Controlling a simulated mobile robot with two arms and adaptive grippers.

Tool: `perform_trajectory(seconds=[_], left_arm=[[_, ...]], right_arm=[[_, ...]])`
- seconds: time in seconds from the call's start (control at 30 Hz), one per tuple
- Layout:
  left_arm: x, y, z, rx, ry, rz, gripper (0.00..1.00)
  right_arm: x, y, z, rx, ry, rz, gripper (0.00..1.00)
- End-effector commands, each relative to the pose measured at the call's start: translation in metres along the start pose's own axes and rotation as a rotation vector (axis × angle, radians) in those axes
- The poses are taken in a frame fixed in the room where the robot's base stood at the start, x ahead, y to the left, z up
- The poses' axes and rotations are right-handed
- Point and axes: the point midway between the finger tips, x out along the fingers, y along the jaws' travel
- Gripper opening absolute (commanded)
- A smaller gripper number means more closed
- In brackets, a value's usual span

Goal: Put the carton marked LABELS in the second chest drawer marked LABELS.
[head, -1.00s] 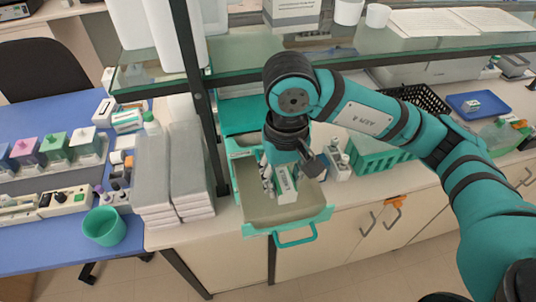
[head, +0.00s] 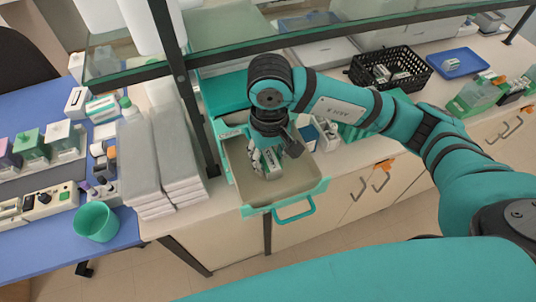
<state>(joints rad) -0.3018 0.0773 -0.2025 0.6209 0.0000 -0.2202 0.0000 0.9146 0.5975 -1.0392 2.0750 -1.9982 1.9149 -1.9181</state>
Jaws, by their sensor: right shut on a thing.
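The open teal chest drawer (head: 301,188) is pulled out toward the front, with a teal loop handle and a beige inside. My right gripper (head: 269,166) points down into the drawer. It is shut on a small white carton (head: 272,173), which sits low inside the drawer near its middle. I cannot tell whether the carton touches the drawer floor, and its marking is too small to read. The closed teal chest top (head: 225,92) shows behind the drawer. My left gripper is not in view.
A dark post (head: 182,90) and glass shelf edge (head: 330,34) stand close to my right arm. Grey stacked packs (head: 180,165) lie left of the drawer. A black basket (head: 390,68) and blue tray (head: 458,62) lie farther right.

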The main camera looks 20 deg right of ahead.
Motion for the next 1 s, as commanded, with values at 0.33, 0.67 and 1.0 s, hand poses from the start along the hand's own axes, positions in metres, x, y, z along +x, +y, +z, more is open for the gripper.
perform_trajectory(seconds=[0.33, 0.67, 1.0], left_arm=[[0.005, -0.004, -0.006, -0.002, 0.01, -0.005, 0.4], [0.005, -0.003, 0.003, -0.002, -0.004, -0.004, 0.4], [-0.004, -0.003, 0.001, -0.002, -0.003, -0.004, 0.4]], right_arm=[[0.003, 0.0, 0.0, -0.001, 0.001, 0.0, 0.07], [0.003, 0.0, 0.0, -0.001, 0.001, 0.0, 0.57], [-0.005, 0.0, 0.0, -0.001, 0.001, -0.001, 0.57]])
